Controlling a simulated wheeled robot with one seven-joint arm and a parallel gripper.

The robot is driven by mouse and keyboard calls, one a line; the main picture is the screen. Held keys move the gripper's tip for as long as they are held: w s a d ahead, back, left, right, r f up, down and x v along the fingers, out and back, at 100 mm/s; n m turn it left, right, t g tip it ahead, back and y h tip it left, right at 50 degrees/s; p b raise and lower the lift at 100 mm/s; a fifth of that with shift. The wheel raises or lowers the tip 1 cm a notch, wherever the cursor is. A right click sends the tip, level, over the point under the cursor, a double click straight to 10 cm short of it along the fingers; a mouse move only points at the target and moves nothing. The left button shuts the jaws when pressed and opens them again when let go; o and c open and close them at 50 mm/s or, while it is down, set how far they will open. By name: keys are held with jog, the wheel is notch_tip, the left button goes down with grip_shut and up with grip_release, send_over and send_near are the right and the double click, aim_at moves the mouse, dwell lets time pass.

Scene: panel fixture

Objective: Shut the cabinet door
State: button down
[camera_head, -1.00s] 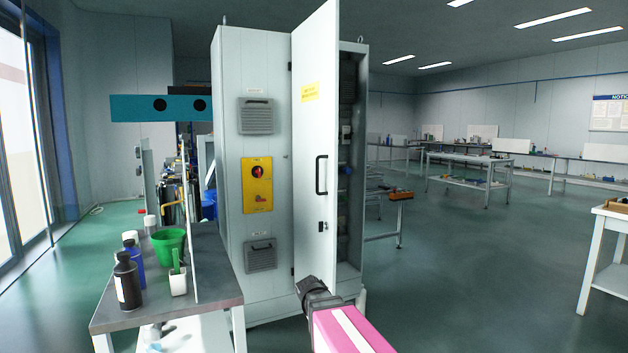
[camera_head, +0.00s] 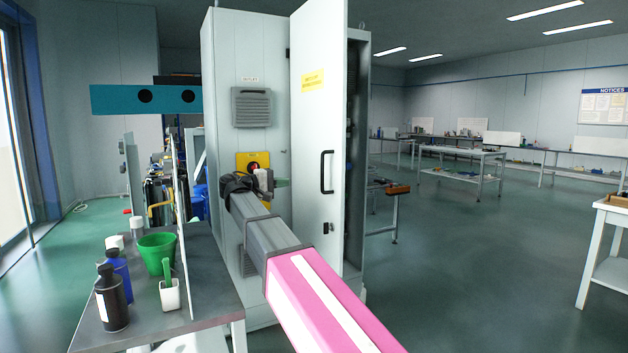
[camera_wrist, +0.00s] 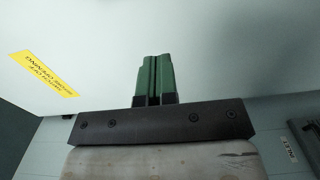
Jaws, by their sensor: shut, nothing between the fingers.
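The cabinet (camera_head: 221,90) is tall and pale grey, with its door (camera_head: 313,150) standing open and swung out toward me. The door has a black handle (camera_head: 326,172) and a yellow label (camera_head: 313,80). The dark interior shows in a narrow strip to the right of the door. My gripper (camera_head: 281,183) is to the left of the door, in front of the cabinet's left panel. In the wrist view its green fingers (camera_wrist: 154,78) are together and empty, pointing along the pale door face with the yellow label (camera_wrist: 45,73). I cannot tell whether they touch the door.
A grey bench (camera_head: 205,275) at the left carries a green bucket (camera_head: 158,252), dark bottles and a white cup. A yellow panel with a red knob is partly behind my wrist. The floor (camera_head: 470,260) to the right is clear.

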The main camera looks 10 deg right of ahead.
aim_at(326, 178)
jog(key=x, duration=1.4)
jog(key=shift+d, duration=0.1)
